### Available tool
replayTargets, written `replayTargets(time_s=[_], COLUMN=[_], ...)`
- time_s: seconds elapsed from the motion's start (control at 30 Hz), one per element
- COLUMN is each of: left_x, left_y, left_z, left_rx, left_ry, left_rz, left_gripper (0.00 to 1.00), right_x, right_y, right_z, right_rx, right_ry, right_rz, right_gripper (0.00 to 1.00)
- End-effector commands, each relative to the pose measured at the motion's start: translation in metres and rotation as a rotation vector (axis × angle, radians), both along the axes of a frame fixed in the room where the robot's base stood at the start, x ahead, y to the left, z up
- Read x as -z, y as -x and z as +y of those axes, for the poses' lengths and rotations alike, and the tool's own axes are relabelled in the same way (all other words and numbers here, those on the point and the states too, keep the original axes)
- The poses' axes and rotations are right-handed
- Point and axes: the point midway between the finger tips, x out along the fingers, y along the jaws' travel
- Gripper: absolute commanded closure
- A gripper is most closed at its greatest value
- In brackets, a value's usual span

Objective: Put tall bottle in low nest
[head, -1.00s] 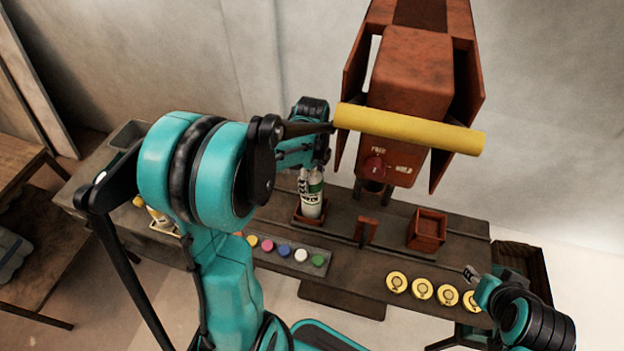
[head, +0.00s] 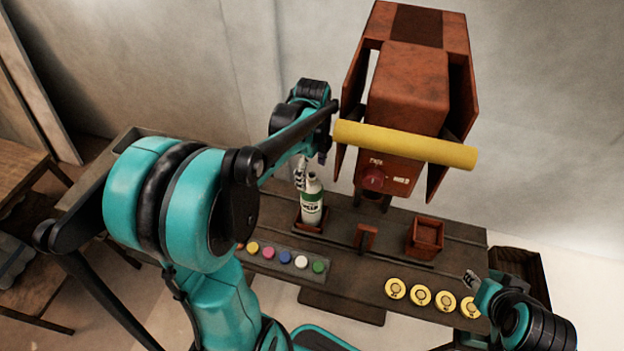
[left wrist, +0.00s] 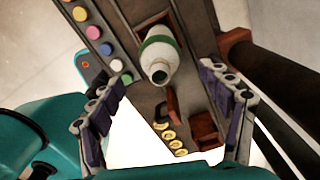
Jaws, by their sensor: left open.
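The tall bottle (head: 312,207), white with a green band and a dark-lettered label, stands upright in a low brown nest (head: 321,231) on the bench. It also shows in the left wrist view (left wrist: 158,52), its mouth facing the camera. My left gripper (head: 302,173) is open beside the bottle's top, at its upper left. In the left wrist view its two fingers (left wrist: 163,108) are spread wide, with the bottle beyond them and nothing held. My right gripper (head: 470,279) is at the right front of the bench, small in view; its jaw state is unclear.
A red-brown open box (head: 426,236) and a small upright divider (head: 366,237) stand right of the bottle. Several coloured buttons and yellow discs (head: 420,298) line the front. A rusty machine with a yellow bar (head: 405,143) overhangs the bench behind.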

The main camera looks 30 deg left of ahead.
Motion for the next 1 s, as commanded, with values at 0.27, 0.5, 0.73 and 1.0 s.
replayTargets(time_s=[0.27, 0.5, 0.73, 1.0], left_x=[-0.039, -0.042, -0.042, -0.039], left_y=[0.000, 0.000, 0.000, 0.008], left_z=[0.000, 0.000, 0.000, -0.010], left_rx=[0.000, 0.000, 0.000, -0.097], left_ry=[0.000, 0.000, 0.000, -0.007], left_rz=[0.000, 0.000, 0.000, -0.039], left_gripper=[0.22, 0.22, 0.22, 0.22], right_x=[-0.009, -0.009, -0.009, -0.001], right_y=[0.000, 0.000, 0.000, 0.000], right_z=[0.000, 0.000, 0.000, 0.000], right_rx=[0.000, 0.000, 0.000, 0.000], right_ry=[0.000, 0.000, 0.000, 0.000], right_rz=[0.000, 0.000, 0.000, 0.000], right_gripper=[0.60, 0.60, 0.60, 0.60])
